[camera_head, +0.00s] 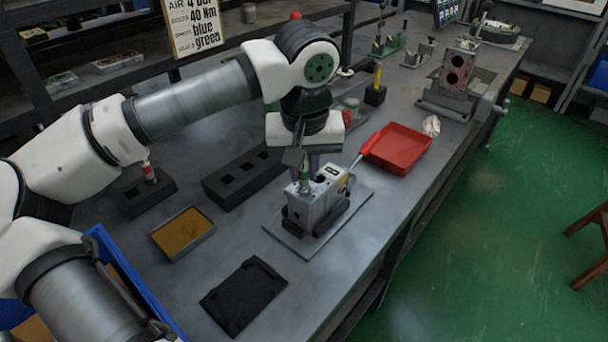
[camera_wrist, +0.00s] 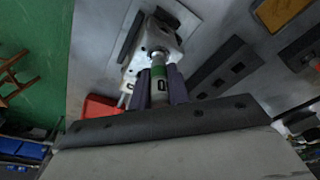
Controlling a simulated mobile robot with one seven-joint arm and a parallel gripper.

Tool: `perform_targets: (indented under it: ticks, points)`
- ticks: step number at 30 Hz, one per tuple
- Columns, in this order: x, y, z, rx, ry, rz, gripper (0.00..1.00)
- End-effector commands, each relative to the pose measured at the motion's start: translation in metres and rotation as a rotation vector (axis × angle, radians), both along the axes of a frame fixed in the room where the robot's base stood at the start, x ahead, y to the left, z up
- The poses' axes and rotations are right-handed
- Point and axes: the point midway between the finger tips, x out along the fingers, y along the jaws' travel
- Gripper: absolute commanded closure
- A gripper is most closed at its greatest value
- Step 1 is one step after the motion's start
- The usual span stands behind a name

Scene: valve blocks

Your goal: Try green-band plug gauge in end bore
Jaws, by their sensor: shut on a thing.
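My gripper (camera_head: 311,160) is above the grey valve block (camera_head: 320,201), which sits in a dark holder on a flat plate. In the wrist view my gripper (camera_wrist: 160,88) is shut on the green-band plug gauge (camera_wrist: 159,72), its green band showing between the purple fingers. The plug gauge (camera_head: 304,180) also shows in the head view, upright at the block's left end. Its lower end meets the block (camera_wrist: 154,40) in the wrist view. How deep it sits in the end bore, if at all, I cannot tell. A dark open bore shows on the block's top beside it.
A red tray (camera_head: 418,150) stands right of the block. A black gauge rack (camera_head: 240,176) and a red-banded gauge in a black stand (camera_head: 150,195) are to the left. A yellow-brown tray (camera_head: 183,233) and a black mat (camera_head: 243,296) lie in front. Bench is clear around the plate.

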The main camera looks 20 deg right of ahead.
Motion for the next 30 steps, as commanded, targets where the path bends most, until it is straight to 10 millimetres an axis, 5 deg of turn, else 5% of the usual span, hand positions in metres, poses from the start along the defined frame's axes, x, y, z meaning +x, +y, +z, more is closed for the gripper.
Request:
perform_targets:
  ticks: [13, 30]
  points:
    - [0.0, 0.0, 0.016, 0.0, -0.001, -0.001, 1.0]
    - [0.0, 0.0, 0.072, 0.0, -0.001, -0.001, 1.0]
